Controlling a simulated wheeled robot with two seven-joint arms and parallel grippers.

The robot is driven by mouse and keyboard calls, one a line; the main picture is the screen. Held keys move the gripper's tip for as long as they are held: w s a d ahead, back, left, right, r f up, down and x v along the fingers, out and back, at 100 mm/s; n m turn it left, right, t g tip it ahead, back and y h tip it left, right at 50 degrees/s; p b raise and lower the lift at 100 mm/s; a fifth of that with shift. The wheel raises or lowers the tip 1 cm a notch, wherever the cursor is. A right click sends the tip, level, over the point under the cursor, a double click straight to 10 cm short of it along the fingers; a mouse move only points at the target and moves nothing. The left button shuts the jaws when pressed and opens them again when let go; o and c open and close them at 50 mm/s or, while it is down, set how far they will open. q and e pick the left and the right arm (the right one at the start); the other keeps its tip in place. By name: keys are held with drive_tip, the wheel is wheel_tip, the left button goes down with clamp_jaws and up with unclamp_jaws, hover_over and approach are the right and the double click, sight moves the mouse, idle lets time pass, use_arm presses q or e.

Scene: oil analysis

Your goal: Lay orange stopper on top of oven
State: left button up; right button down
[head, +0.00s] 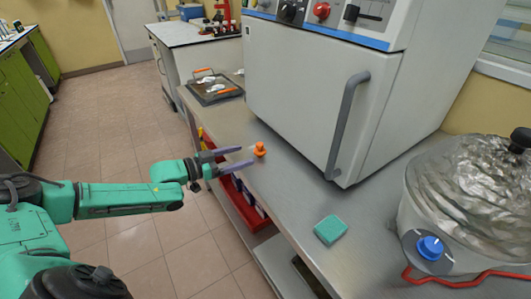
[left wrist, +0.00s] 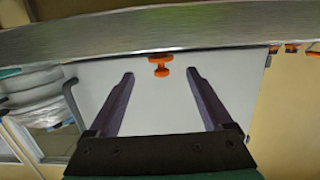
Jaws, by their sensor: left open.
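The small orange stopper (head: 259,149) stands on the steel bench near its front edge, in front of the oven (head: 305,95). It also shows in the left wrist view (left wrist: 159,65), just beyond and between the two fingertips. My left gripper (head: 245,157) is open, with its two dark fingers pointing toward the stopper. In the left wrist view the gripper (left wrist: 158,75) is empty and the stopper is not gripped. The oven is a large white box with a grey door handle and a control panel above. My right gripper is not in view.
The steel bench (head: 285,190) has a teal sponge (head: 330,230) near its front edge. A foil-covered pot (head: 450,200) with a blue knob stands at the right. A tray (head: 214,90) with small items lies beyond the oven's left side. Red bins (head: 240,205) sit below the bench.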

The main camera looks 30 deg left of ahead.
sight(262, 148)
use_arm(q)
drive_tip(key=x, duration=1)
drive_tip(key=shift+w+d+r, duration=0.2)
drive_tip(key=shift+w, duration=0.15)
clamp_jaws()
